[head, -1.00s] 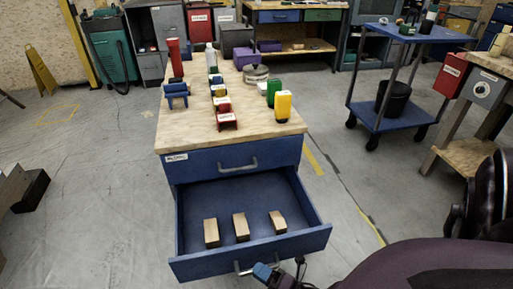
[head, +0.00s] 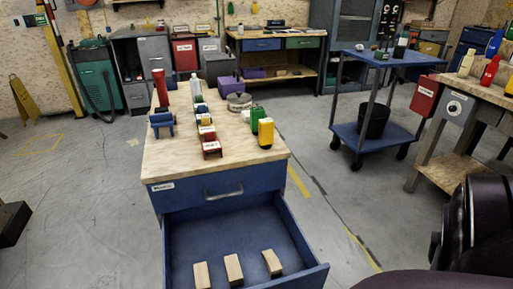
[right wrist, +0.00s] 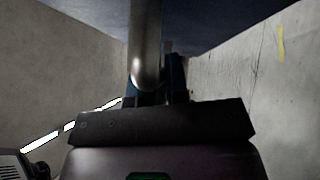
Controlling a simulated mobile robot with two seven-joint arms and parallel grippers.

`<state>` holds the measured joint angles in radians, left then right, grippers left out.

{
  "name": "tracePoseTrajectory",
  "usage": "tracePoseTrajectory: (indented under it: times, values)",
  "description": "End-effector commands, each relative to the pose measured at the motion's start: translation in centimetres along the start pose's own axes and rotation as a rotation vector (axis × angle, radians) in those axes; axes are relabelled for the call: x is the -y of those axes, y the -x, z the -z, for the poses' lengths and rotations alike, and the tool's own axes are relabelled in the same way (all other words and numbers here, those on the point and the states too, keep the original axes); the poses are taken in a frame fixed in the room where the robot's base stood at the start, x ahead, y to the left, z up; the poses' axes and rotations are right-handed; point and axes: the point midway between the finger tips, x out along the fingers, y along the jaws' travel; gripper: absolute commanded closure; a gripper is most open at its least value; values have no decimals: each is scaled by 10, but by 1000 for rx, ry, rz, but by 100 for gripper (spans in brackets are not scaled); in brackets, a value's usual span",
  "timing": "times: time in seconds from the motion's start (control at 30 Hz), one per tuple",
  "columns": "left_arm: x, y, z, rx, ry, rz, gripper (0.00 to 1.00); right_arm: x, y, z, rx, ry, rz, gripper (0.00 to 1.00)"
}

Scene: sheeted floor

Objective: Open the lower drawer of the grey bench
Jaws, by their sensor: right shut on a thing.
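The bench with the open lower drawer looks blue, not grey, with a wooden top (head: 226,158). Its lower drawer (head: 312,266) is pulled well out, with three wooden blocks (head: 234,270) inside. The drawer's front and handle are below the head view's edge. The upper drawer (head: 255,182) is shut. In the right wrist view my right gripper (right wrist: 150,88) is closed around a metal bar (right wrist: 146,45), which appears to be the lower drawer's handle. The head view does not show this grip. My left gripper is in neither view.
Toy vehicles, a yellow container (head: 265,133) and other items stand on the bench top. A blue cart (head: 375,133) stands to the right, and another workbench (head: 450,165) at far right. A dark box (head: 12,222) sits at the left edge.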

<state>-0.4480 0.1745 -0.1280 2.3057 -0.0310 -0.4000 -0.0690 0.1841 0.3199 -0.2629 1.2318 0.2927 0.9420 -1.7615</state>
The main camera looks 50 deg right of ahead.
Motion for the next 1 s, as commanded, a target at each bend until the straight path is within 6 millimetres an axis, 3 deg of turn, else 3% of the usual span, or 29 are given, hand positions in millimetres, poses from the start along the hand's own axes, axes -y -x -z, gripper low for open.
tracePoseTrajectory:
  times: [0.07,0.1,0.23,0.63,1.0]
  values:
    - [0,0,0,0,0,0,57,1,2,-1,0,1,4,100]
    - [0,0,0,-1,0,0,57,1,2,-1,0,1,4,79]
    - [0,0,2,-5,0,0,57,1,1,0,0,1,3,60]
    - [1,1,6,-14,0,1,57,0,9,0,0,1,2,60]
    - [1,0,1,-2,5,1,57,1,72,0,2,1,5,60]
